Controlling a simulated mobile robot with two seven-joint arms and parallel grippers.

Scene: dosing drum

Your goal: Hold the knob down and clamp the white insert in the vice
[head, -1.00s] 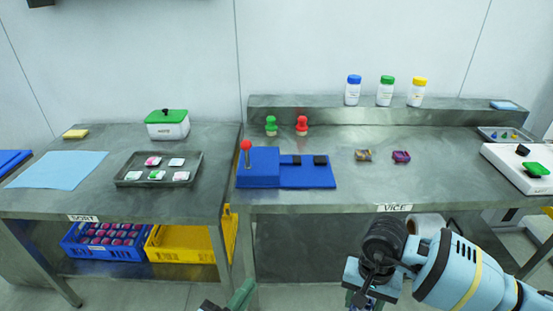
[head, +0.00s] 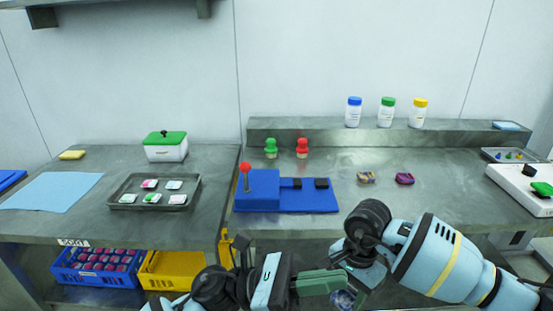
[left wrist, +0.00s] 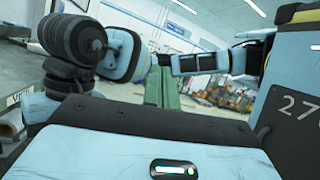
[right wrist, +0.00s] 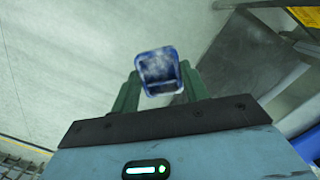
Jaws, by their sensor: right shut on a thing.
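The blue vice (head: 258,190) stands on the right bench with a red ball knob (head: 245,168) upright at its left end. My right gripper (right wrist: 160,78) is shut on a small blue-rimmed piece (right wrist: 159,66) with a marbled whitish-grey face; whether this is the white insert I cannot tell. In the head view the piece is low, in front of the bench, partly hidden. My left gripper (head: 342,280) points right, close to the right gripper, its green fingers (left wrist: 162,88) together and empty.
A tray (head: 125,196) of small pieces and a lidded white box (head: 165,152) stand on the left bench. Two marbled pieces (head: 366,177) (head: 405,178) lie right of the vice. Green and red stampers (head: 270,148) (head: 302,148) stand behind it. A white unit (head: 515,185) is far right.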

